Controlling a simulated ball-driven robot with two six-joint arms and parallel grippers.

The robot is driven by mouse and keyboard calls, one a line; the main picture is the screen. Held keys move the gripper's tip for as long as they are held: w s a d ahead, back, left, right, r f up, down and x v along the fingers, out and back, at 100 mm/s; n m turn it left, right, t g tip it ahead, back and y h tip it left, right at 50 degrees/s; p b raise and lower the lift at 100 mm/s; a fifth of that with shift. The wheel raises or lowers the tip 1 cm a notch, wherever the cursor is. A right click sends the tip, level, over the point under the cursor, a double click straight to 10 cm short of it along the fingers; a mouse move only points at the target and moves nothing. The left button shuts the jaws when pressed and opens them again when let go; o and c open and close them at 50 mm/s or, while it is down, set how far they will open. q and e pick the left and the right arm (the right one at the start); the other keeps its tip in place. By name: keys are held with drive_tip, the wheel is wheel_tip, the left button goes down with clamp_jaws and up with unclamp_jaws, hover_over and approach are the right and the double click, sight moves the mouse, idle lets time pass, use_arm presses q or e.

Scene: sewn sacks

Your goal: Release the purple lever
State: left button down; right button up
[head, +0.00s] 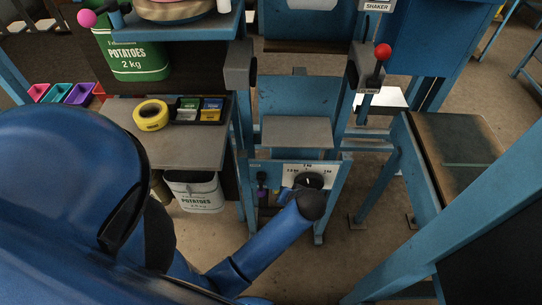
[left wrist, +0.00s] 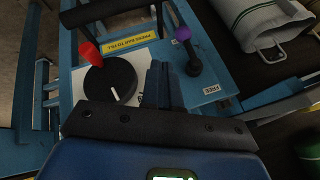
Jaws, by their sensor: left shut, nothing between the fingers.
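The purple lever has a round purple knob (left wrist: 183,33) on a dark rod, standing on a blue panel in the left wrist view. In the head view the lever (head: 262,190) is small, at the left of the low machine's front panel. My left gripper (left wrist: 163,76) is shut and empty, its fingers pointing at the panel between the lever and a black dial (left wrist: 110,84). The fingers appear beside the lever, apart from the knob. In the head view my left gripper (head: 286,194) is just right of the lever, partly hidden by its wrist. My right gripper is not in view.
A red pointer (left wrist: 90,53) and a yellow label (left wrist: 127,46) are near the dial. A red-knobbed lever (head: 382,52) stands higher at the right. A table with yellow tape (head: 151,115) is at the left, above a white potato sack (head: 195,191).

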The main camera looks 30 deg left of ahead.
sight(261, 186)
use_arm(q)
drive_tip(key=shift+d, duration=0.1)
drive_tip(key=shift+f, duration=0.1)
drive_tip(key=s+a+r+b+x, duration=0.1)
drive_tip(key=a+x, duration=0.1)
drive_tip(key=x, duration=1)
drive_tip(key=shift+a+f, duration=0.2)
drive_tip(key=shift+a, duration=0.3)
